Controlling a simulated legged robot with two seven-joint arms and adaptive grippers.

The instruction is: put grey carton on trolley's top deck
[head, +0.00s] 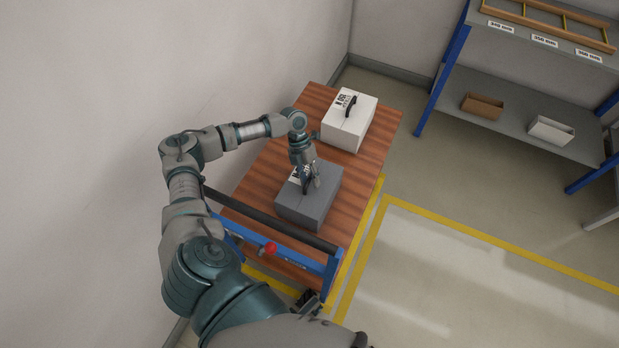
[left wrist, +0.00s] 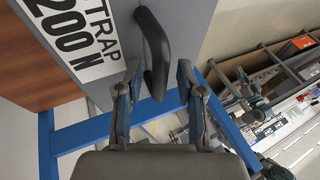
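The grey carton (head: 308,205) has a black handle and a white label on top. It appears to rest on the brown wooden top deck (head: 345,212) of the trolley, near the end with the blue frame. My left gripper (head: 312,182) is over the carton, pointing down at its handle. In the left wrist view, the black handle (left wrist: 156,55) of the carton (left wrist: 108,82) reaches between the two open fingers (left wrist: 157,78), with gaps at its sides. The carton's underside is hidden.
A white carton (head: 349,120) with a black handle stands at the deck's far end. A black push bar (head: 270,219) and blue frame (head: 325,275) with a red knob (head: 270,248) border the near end. A wall is left; a blue-legged shelf (head: 520,105) stands right. Floor between is clear.

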